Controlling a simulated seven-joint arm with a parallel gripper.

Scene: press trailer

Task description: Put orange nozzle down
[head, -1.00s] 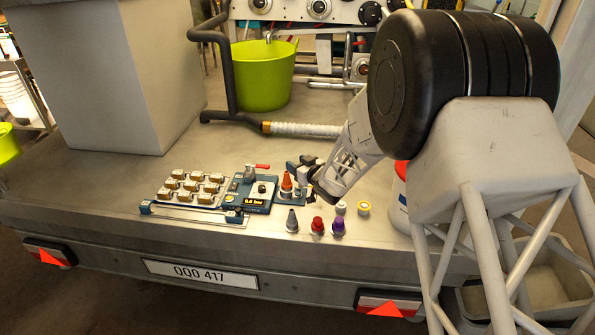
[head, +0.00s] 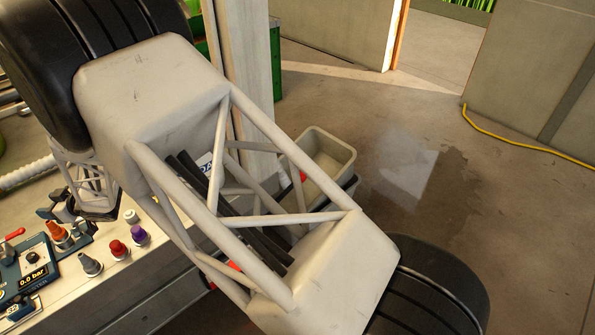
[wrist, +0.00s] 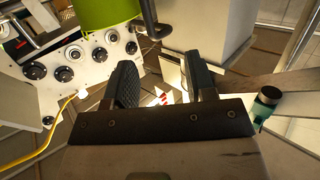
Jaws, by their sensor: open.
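The orange nozzle (head: 57,230) stands upright at the right end of the blue press device (head: 34,272), in the head view. My gripper (head: 60,207) is just behind it, its dark fingers apart. I cannot tell from this view whether they touch it. In the wrist view my gripper (wrist: 163,88) is open, and no nozzle shows between its fingers.
A grey nozzle (head: 90,265), a red nozzle (head: 118,249) and a purple nozzle (head: 139,236) stand on the trailer bed near its edge. A small white piece (head: 131,216) is behind them. A grey bin (head: 325,160) stands beyond the trailer. A green bucket (wrist: 108,12) shows in the wrist view.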

